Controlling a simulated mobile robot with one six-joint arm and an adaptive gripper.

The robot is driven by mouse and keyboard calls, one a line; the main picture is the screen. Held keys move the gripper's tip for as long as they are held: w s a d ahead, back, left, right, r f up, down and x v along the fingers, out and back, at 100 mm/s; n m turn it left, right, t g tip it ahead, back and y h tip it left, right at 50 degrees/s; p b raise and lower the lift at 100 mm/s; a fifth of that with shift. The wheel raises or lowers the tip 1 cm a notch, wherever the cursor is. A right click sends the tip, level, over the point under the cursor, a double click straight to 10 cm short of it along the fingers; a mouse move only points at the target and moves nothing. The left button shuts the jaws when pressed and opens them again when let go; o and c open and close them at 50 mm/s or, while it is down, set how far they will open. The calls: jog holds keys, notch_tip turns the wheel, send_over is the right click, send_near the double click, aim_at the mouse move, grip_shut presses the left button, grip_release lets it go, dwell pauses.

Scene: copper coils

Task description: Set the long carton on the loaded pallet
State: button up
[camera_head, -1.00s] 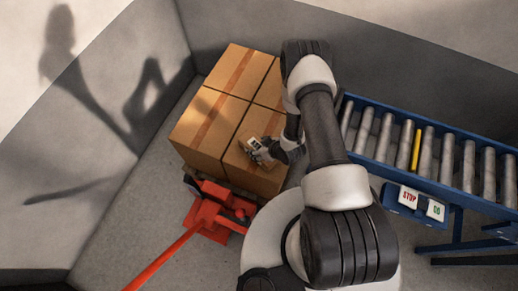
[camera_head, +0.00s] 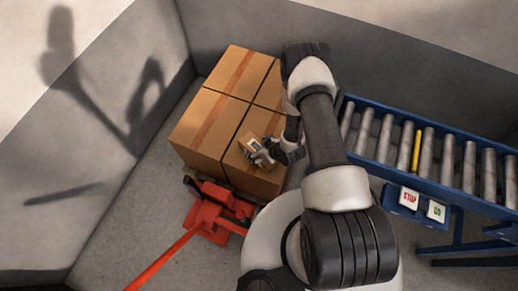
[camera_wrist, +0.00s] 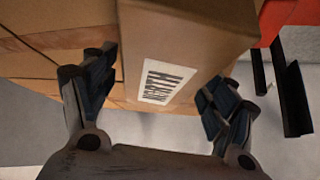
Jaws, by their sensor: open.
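The long carton (camera_head: 247,144) is a small brown box with a white label, resting on the near right box of the stack on the loaded pallet (camera_head: 200,128). The pallet itself is mostly hidden under the large taped boxes. In the wrist view the long carton (camera_wrist: 190,35) stands between my spread fingers, its barcode label facing me. My gripper (camera_wrist: 158,95) is open around the carton's near end. The fingers seem to stand slightly off its sides. In the head view my gripper (camera_head: 265,156) is at the carton's right end, partly hidden by my arm.
A red pallet jack (camera_head: 213,212) stands at the near side of the stack, its handle reaching lower left. A blue roller conveyor (camera_head: 435,168) with STOP and GO buttons runs along the right. Grey walls close in behind and left. Floor between wall and jack is clear.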

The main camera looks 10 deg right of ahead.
jog(key=shift+r, duration=0.3)
jog(key=p+v, duration=0.4)
jog(key=v, duration=0.7)
jog(key=shift+s+d+r, duration=0.15)
jog(key=shift+r, duration=0.15)
jog(key=shift+s, duration=0.1)
